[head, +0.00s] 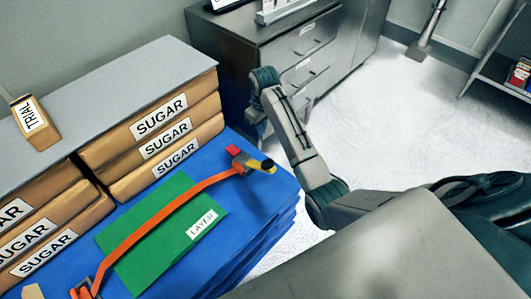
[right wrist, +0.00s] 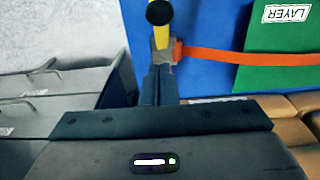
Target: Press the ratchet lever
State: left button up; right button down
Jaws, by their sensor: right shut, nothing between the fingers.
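The ratchet (head: 241,160) sits at the far right end of an orange strap (head: 165,206) on the blue stack. Its yellow lever (head: 262,166) points right and ends in a dark knob. In the right wrist view the ratchet (right wrist: 163,52) is grey, with the yellow lever (right wrist: 161,32) and black knob (right wrist: 160,12) beyond it. My right gripper (right wrist: 160,70) is shut and empty, its fingertips just short of the ratchet and in line with it. I cannot tell whether they touch. My left gripper is not in view.
Sugar boxes (head: 150,150) stand left of the blue stack (head: 274,190), on which a green layer sheet (head: 143,262) lies under the strap. A small trial box (head: 35,120) rests on the grey top. A grey drawer cabinet (head: 305,62) stands behind. Open floor is at right.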

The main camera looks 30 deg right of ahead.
send_over(266, 161)
jog(key=w, duration=0.2)
notch_tip(266, 161, down, 10)
jog(key=shift+s+a+f+p, duration=0.1)
jog(key=shift+s+f+p, duration=0.15)
jog(key=shift+f, duration=0.3)
jog(key=shift+s+f+p, duration=0.1)
jog(key=shift+s+f, duration=0.15)
jog(key=shift+f, duration=0.25)
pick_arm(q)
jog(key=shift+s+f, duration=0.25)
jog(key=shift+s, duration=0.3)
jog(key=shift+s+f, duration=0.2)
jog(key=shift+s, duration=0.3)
pick_arm(e)
jog(key=shift+s+f, duration=0.35)
jog(key=shift+f, duration=0.3)
jog(key=shift+s, duration=0.1)
